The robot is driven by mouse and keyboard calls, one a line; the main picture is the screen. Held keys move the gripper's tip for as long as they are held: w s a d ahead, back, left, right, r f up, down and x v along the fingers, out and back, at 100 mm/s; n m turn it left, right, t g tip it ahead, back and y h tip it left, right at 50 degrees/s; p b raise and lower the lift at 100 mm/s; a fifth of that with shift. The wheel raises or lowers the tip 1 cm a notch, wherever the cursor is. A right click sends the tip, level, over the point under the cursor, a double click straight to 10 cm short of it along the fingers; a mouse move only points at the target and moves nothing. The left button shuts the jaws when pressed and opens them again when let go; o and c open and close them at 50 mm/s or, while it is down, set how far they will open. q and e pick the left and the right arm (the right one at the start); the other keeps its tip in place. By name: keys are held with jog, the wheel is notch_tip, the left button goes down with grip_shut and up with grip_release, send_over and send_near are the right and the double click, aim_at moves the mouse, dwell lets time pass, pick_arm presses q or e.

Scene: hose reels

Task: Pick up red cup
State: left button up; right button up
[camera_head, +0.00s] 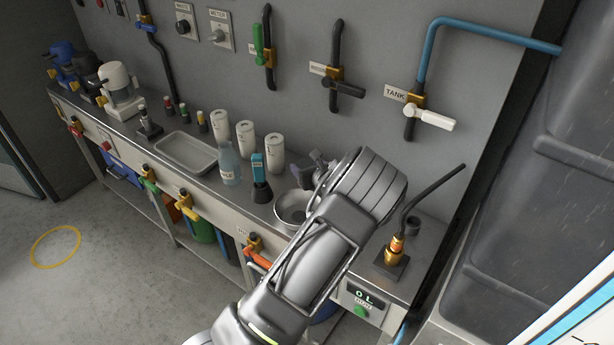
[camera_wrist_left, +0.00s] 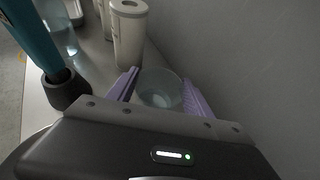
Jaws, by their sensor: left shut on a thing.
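My left gripper (camera_head: 312,168) is above the metal bench, near the round metal bowl (camera_head: 292,212). In the left wrist view its two purple-padded fingers (camera_wrist_left: 158,92) are shut on a pale, see-through cup (camera_wrist_left: 160,86), one finger on each side. The cup's open mouth shows; its lower part is partly hidden by my gripper body. In the head view my arm and gripper largely hide this cup. I see no clearly red cup in either view. My right gripper is not in view.
White canisters (camera_head: 245,138), a clear bottle (camera_head: 230,166) and a blue-handled tool in a dark holder (camera_head: 261,180) stand left of my gripper. A grey tray (camera_head: 186,152) is farther left. A brass fitting with a dark bent pipe (camera_head: 394,250) stands right. The wall rises close behind.

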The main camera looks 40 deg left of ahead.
pick_arm(q)
jog(key=c, duration=0.6)
jog(key=shift+r, duration=0.2)
jog(key=shift+c, duration=0.2)
notch_tip(320, 180, up, 10)
jog(key=shift+f, duration=0.2)
dwell(0.6)
dwell(0.7)
